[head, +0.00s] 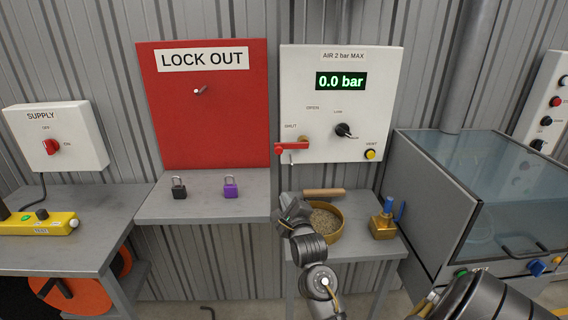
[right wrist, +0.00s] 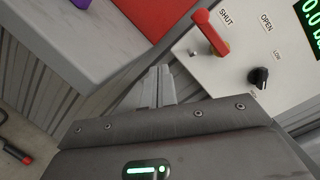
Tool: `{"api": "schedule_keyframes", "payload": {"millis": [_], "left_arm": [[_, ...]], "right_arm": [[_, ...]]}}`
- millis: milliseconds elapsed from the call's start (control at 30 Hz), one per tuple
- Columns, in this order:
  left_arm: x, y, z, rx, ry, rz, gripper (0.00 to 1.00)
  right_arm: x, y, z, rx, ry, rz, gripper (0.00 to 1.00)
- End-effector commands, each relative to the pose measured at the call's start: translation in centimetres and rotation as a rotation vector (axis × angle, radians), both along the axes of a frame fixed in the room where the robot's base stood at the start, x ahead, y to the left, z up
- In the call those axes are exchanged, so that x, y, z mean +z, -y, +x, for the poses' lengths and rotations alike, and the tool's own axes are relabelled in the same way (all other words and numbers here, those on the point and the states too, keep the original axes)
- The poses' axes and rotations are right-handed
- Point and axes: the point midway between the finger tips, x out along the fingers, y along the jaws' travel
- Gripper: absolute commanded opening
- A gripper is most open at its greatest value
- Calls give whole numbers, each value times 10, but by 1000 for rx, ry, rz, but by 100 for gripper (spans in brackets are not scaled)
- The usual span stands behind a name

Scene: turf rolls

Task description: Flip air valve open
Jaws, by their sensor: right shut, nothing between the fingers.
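The white air panel (head: 370,85) reads 0.0 bar. Its red valve handle (head: 290,148) lies level, pointing left below the SHUT label. In the right wrist view the red handle (right wrist: 211,32) is at the top, beside SHUT, with OPEN to its right. My right gripper (head: 284,198) is below the panel's lower left corner, apart from the handle. In the right wrist view its fingers (right wrist: 160,75) are together and empty, below and left of the handle. My left gripper is not in view.
A black knob (head: 343,130) and a yellow VENT button (head: 370,155) are on the same panel. The red lock-out board (head: 205,120) stands left, with padlocks on its shelf.

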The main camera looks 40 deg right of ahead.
Motion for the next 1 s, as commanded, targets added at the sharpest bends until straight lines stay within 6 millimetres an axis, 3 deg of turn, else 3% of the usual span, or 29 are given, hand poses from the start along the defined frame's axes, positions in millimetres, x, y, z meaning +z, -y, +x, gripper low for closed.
{"api": "schedule_keyframes", "payload": {"millis": [100, 233, 667, 1000], "left_arm": [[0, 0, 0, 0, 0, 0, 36], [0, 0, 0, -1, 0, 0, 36], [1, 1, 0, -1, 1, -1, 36], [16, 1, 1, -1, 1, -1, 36]], "right_arm": [[26, 20, 10, -37, 175, 145, 0], [41, 31, 13, -51, 284, 234, 0], [45, 34, 15, -52, 310, 255, 0], [57, 57, 56, -52, 307, 254, 0]]}}
